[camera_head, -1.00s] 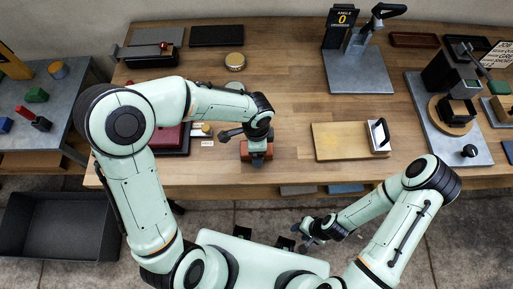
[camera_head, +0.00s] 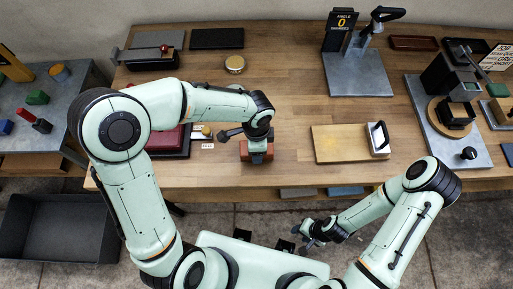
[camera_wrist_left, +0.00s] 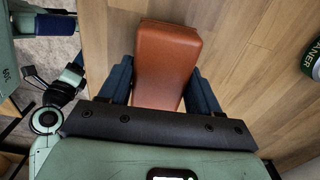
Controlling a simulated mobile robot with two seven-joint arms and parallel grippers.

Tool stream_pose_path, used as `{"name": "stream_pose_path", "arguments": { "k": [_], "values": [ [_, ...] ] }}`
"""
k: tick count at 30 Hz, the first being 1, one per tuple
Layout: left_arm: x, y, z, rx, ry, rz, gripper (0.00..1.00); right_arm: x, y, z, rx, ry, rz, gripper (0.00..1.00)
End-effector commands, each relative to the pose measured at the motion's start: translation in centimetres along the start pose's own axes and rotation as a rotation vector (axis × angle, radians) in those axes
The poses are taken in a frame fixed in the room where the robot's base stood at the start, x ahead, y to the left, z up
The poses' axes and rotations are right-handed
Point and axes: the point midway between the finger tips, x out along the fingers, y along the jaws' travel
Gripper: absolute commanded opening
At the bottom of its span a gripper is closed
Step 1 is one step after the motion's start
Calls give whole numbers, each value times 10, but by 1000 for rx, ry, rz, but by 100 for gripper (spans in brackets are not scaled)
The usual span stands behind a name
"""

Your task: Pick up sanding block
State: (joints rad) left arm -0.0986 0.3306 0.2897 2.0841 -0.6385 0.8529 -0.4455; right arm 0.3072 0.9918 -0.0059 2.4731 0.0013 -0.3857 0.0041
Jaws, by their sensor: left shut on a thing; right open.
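The sanding block, a brown-orange block (camera_head: 258,157), is at the front edge of the wooden bench in the head view. My left gripper (camera_head: 257,146) is above it, pointing down. In the left wrist view the block (camera_wrist_left: 168,50) sits between the two dark blue fingers of my left gripper (camera_wrist_left: 162,88), which are shut on it. I cannot tell whether the block touches the bench top or is slightly above it. My right gripper (camera_head: 305,238) is open and empty, low in front of the bench.
The wooden bench (camera_head: 280,100) has clear room in its middle. A dark red case (camera_head: 170,141) is left.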

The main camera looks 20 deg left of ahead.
Motion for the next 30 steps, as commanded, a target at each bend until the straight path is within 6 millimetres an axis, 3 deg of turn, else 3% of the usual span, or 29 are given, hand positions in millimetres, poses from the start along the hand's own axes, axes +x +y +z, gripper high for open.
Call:
{"name": "stream_pose_path", "arguments": {
  "k": [12, 18, 24, 30],
  "values": [
    [-116, -2, -2, 0, 6, -9, 29, -21, -12, -13, -6, 18, -6, 45],
    [-158, -1, -1, 1, 3, -5, 29, -28, -16, -17, -9, 24, -8, 45],
    [-178, 0, 0, 1, 1, -2, 29, -31, -18, -20, -10, 27, -9, 45],
    [-182, 0, 0, 1, 1, -1, 29, -31, -18, -20, -10, 27, -10, 45]
  ]
}}
